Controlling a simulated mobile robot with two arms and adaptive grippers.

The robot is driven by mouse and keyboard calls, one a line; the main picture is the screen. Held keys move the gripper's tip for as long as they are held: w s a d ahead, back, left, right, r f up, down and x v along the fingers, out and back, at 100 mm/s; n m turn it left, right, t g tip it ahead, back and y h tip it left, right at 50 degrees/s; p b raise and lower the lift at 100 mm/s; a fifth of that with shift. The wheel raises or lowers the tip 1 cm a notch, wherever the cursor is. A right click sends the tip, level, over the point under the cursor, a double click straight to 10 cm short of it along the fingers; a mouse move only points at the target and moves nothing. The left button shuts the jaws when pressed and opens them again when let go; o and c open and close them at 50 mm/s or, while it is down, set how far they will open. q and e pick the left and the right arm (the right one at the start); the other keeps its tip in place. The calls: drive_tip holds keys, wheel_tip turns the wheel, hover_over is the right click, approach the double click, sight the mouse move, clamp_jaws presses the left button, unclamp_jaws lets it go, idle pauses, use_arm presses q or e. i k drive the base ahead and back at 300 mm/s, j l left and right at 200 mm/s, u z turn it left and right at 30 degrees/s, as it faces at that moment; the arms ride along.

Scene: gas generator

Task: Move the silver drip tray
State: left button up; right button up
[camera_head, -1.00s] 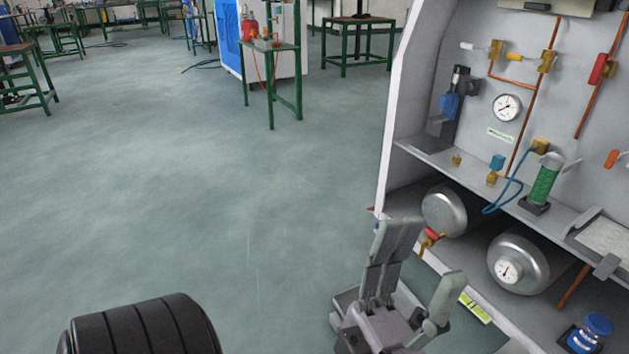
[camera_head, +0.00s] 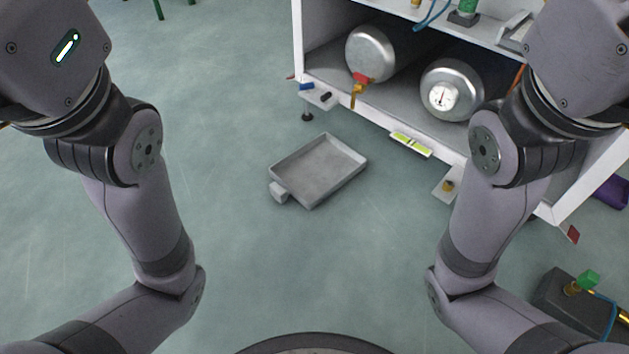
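The silver drip tray (camera_head: 318,172) lies flat on the green-grey floor in the middle of the view, in front of the white cabinet. It is shallow and rectangular, looks empty, and has a small block-like tab at its near left corner. My two arms come down on the left and right sides of the view, with the tray in the open space between them. Neither gripper shows; both arms run out of the picture at the bottom corners.
The white cabinet (camera_head: 297,45) stands behind the tray, with two silver tanks (camera_head: 383,54) (camera_head: 452,90) on its lower shelf. A yellow-green level (camera_head: 410,144) is at its lower edge. A dark box with a green-topped valve (camera_head: 588,281) sits at the lower right. Floor left of the tray is clear.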

sight(312, 173)
drive_tip(key=i+j+z, duration=0.3)
drive_tip(key=z, duration=0.15)
drive_tip(key=i+j+z, duration=0.65)
drive_tip(key=j+z, duration=0.2)
